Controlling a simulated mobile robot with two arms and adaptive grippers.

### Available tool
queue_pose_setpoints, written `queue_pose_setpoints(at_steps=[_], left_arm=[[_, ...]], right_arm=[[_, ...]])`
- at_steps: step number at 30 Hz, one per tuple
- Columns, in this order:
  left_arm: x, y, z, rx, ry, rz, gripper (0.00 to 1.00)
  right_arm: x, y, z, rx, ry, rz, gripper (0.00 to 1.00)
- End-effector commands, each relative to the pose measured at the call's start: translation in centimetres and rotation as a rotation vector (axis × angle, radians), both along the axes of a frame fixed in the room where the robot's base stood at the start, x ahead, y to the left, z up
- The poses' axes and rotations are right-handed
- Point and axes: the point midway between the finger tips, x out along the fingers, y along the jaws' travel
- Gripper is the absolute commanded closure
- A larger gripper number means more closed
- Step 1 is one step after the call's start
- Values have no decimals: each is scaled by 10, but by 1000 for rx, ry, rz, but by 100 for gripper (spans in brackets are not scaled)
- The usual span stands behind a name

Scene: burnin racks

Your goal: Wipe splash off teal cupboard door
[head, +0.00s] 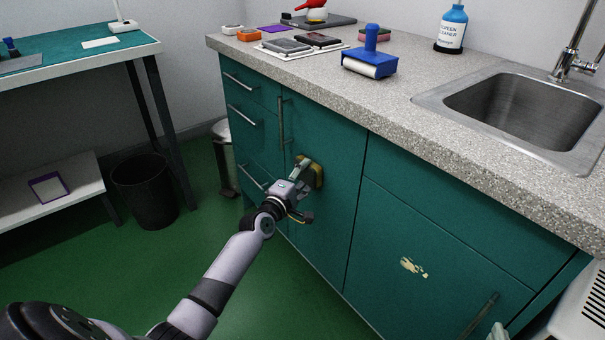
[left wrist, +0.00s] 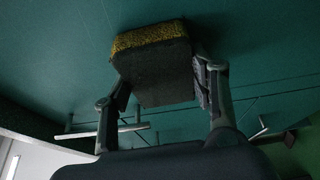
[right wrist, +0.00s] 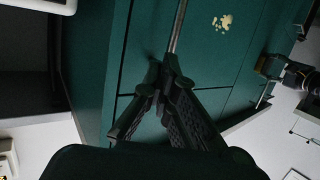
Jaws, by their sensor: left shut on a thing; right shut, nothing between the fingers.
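The teal cupboard door (head: 385,270) under the sink bears a cream splash (head: 413,267), which also shows in the right wrist view (right wrist: 222,23). My left gripper (head: 306,174) is shut on a sponge (head: 317,172) with a yellow side and a dark side. It holds the sponge at the neighbouring teal door, left of the splash; the left wrist view shows the sponge (left wrist: 152,62) between the fingers, against or very near the surface. My right gripper (right wrist: 165,80) is shut and empty, its tips by the lower end of a bar handle (right wrist: 178,28); whether they touch is unclear.
The speckled counter (head: 400,110) overhangs the doors and holds a sink (head: 520,110), a cleaner bottle (head: 452,28) and a blue roller (head: 370,60). Bar handles (head: 281,120) stick out from the fronts. A black bin (head: 145,190) stands left on the green floor.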

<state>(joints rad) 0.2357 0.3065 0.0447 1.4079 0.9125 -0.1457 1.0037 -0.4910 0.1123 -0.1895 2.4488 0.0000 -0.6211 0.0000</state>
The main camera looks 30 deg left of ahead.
Motion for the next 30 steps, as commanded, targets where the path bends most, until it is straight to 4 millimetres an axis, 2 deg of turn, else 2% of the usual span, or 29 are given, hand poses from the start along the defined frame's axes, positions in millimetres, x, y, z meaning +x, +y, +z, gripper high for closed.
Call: queue_pose_setpoints(at_steps=[18,30], left_arm=[[-5,-16,0,-2,1,-2,69],[-5,-17,-1,-1,0,-2,69]], right_arm=[[-26,-14,-45,-64,269,-19,100],[-31,-16,-52,-72,302,-21,100]])
